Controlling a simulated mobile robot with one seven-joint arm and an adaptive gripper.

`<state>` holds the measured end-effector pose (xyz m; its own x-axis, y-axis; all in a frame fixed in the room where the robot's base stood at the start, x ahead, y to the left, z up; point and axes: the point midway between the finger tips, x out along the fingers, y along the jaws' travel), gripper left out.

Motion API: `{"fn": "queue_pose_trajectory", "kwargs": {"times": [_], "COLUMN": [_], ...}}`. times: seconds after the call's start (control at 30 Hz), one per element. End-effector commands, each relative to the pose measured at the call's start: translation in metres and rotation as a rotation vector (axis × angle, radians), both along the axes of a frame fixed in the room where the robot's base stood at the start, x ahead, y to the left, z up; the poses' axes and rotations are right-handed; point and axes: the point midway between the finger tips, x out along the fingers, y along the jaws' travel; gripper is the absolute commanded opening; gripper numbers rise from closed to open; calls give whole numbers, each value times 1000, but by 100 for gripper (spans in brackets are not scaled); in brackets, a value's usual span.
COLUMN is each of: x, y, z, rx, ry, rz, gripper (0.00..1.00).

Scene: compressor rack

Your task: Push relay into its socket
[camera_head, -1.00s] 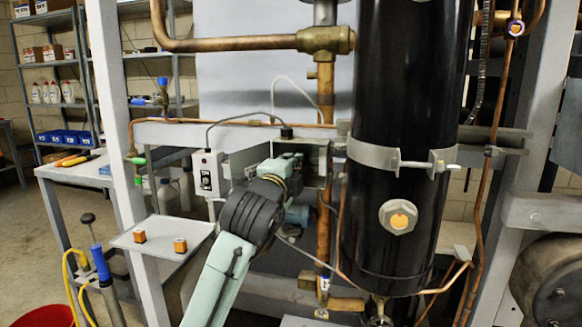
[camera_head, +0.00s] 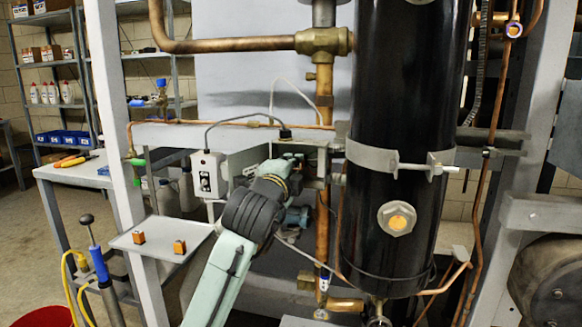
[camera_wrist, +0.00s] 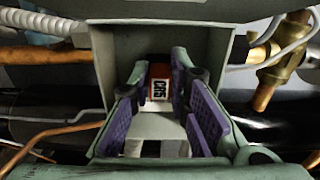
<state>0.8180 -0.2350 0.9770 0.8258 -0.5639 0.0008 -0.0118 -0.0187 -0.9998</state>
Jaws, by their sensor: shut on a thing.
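In the wrist view, an orange relay (camera_wrist: 160,72) with a white label and dark lettering sits between the purple-padded fingers of my gripper (camera_wrist: 160,84). My gripper is shut on it, inside a grey open-fronted box (camera_wrist: 215,45). The relay's far end and the socket are hidden, so I cannot tell how far it is seated.
Two orange relays (camera_head: 138,237) (camera_head: 180,246) lie on a small grey tray (camera_head: 150,250) left of my arm. A black cylinder (camera_head: 395,150) stands close on the right. Copper pipes (camera_head: 322,225) run beside the box. A white switch box (camera_head: 207,174) is to its left.

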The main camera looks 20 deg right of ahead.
Motion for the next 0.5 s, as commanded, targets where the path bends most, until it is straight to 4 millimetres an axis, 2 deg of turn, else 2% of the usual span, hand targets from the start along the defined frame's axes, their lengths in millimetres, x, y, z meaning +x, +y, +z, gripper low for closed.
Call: {"fn": "queue_pose_trajectory", "kwargs": {"times": [0.5], "x": [3], "y": [-2], "z": [1], "rx": [0], "ry": [0], "rz": [-1], "gripper": [0]}}
